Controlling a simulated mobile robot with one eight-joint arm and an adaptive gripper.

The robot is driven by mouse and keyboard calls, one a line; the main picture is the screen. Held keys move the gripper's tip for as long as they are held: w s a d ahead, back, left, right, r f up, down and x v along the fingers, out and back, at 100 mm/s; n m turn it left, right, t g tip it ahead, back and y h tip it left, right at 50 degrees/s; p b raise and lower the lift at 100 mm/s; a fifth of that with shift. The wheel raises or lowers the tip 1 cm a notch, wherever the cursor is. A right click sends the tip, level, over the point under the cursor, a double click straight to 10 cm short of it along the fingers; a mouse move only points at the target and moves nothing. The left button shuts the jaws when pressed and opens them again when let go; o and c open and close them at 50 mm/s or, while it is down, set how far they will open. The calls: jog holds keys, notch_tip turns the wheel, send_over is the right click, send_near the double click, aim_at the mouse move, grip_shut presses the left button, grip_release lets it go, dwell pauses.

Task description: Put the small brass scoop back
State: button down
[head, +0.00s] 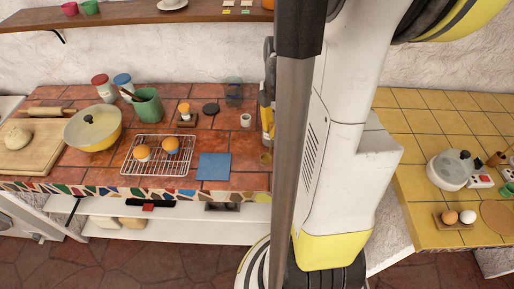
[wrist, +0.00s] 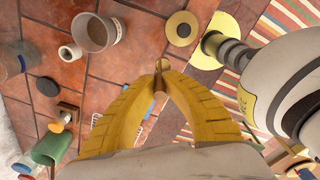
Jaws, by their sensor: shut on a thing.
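My gripper (wrist: 161,66) has its yellow fingers closed together at the tips in the wrist view. Between them is a small brass-brown piece (wrist: 160,82), which looks like part of the small brass scoop; the fingers hide most of it. In the head view my gripper shows only partly beside my arm, above the right part of the red-tiled counter (head: 110,176). In the wrist view the fingertips are over the tiles, between a grey cup (wrist: 95,32) and a yellow disc with a dark centre (wrist: 182,28).
A small white cup (head: 246,120), a glass jar (head: 233,92), a black disc (head: 210,108) and a green crock (head: 148,107) stand nearby. A wire rack (head: 128,167) and blue square (head: 213,167) lie in front. My arm hides the counter's right end.

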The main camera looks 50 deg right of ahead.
notch_tip(320, 180, down, 6)
jog(key=w+a+b, duration=0.1)
jog(key=w+a, duration=0.1)
jog(key=shift+w+a+f, duration=0.15)
jog(key=shift+w+a, duration=0.2)
jog(key=shift+a, duration=0.05)
jog(key=shift+b, duration=0.3)
jog(key=shift+f, duration=0.15)
jog(key=c, duration=1.6)
grip_release()
